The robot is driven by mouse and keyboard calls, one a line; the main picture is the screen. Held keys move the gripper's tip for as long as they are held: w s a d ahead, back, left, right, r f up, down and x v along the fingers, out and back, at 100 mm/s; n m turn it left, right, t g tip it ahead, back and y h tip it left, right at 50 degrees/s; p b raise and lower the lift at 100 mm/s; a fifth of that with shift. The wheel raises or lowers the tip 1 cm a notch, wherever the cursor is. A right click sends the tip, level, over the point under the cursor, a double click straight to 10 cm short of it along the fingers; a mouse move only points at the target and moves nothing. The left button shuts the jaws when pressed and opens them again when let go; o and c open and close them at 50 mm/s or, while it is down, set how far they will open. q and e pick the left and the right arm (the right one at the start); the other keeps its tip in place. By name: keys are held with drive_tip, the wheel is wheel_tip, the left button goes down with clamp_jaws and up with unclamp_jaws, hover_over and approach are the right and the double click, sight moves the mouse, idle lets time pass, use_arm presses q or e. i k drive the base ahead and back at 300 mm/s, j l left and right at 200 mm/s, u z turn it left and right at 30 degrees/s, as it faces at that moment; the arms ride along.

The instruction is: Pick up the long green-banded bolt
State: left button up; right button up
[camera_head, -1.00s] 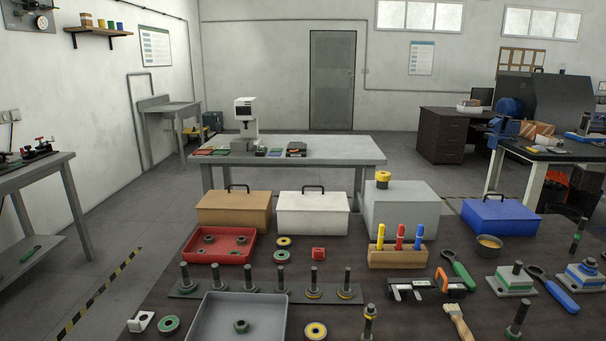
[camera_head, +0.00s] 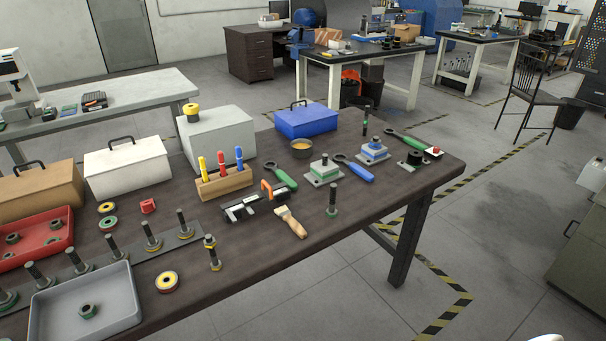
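A long dark bolt (camera_head: 366,117) with a green band stands upright near the back edge of the dark table, right of the blue box. A second upright bolt (camera_head: 332,197) with a green flange stands nearer the front edge, right of the brush. Another bolt with a green ring (camera_head: 8,297) is at the left end of the metal strip. Neither of my grippers shows; a small white shape at the bottom right edge is too cut off to identify.
Open floor lies right of the table, with striped tape and a chair (camera_head: 530,85).

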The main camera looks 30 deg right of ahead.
sight(331, 211)
drive_tip(key=z, duration=1.15)
